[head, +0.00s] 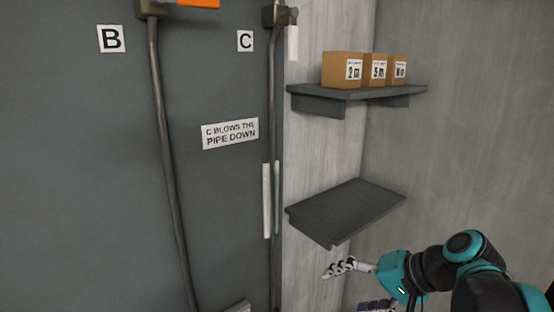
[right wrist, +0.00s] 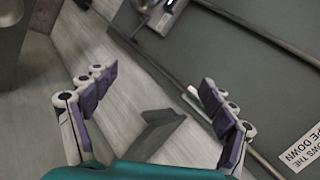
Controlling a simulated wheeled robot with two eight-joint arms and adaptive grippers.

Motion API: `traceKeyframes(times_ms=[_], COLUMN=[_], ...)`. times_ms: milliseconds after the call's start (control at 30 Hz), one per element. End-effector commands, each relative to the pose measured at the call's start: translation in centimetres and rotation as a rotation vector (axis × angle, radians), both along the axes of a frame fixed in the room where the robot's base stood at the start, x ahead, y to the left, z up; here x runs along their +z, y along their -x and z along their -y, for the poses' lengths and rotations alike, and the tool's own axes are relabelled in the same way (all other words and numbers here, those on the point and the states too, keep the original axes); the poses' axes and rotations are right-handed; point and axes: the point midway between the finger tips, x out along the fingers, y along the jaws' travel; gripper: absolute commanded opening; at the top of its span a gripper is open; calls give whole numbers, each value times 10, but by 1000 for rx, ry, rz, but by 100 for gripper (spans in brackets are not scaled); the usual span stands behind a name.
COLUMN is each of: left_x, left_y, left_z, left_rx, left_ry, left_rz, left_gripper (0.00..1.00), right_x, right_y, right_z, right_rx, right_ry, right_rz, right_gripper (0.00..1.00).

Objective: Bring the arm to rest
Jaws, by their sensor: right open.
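My right arm (head: 468,262) reaches in from the lower right of the head view. Its gripper (head: 345,288) is below the empty lower shelf, pointing left toward the wall. In the right wrist view the two purple-padded fingers of the gripper (right wrist: 160,84) stand wide apart with nothing between them. The gripper is open and empty, and its lower finger is partly cut off by the head view's bottom edge. My left gripper is not in view.
A lower shelf (head: 345,209) is bare. An upper shelf (head: 355,93) holds small labelled boxes (head: 342,70). A dark panel (head: 70,170) on the left carries vertical pipes (head: 168,140) and a sign (head: 230,134) reading "C blows the pipe down". The right wall (head: 470,120) is clear.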

Motion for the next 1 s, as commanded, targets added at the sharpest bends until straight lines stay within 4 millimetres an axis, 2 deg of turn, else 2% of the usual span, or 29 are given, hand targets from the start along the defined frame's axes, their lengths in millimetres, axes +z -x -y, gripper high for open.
traceKeyframes(times_ms=[33, 200, 300, 400, 500, 600, 700, 1000], left_x=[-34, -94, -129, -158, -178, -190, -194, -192], left_y=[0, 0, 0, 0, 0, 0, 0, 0], left_z=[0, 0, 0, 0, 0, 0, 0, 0], left_rx=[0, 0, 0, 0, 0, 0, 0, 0], left_ry=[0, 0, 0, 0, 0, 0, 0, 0], left_rz=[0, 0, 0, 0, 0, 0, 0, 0], left_gripper=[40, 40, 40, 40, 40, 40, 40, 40], right_x=[-57, -187, -257, -314, -355, -378, -387, -386], right_y=[13, 48, 67, 81, 91, 96, 99, 99], right_z=[-4, 1, 9, 17, 25, 30, 33, 33], right_rx=[11, 44, 72, 100, 127, 144, 153, 155], right_ry=[69, 324, 472, 602, 703, 769, 803, 811], right_rz=[2, 39, 81, 129, 174, 209, 225, 229], right_gripper=[84, 84, 84, 84, 84, 84, 84, 84])
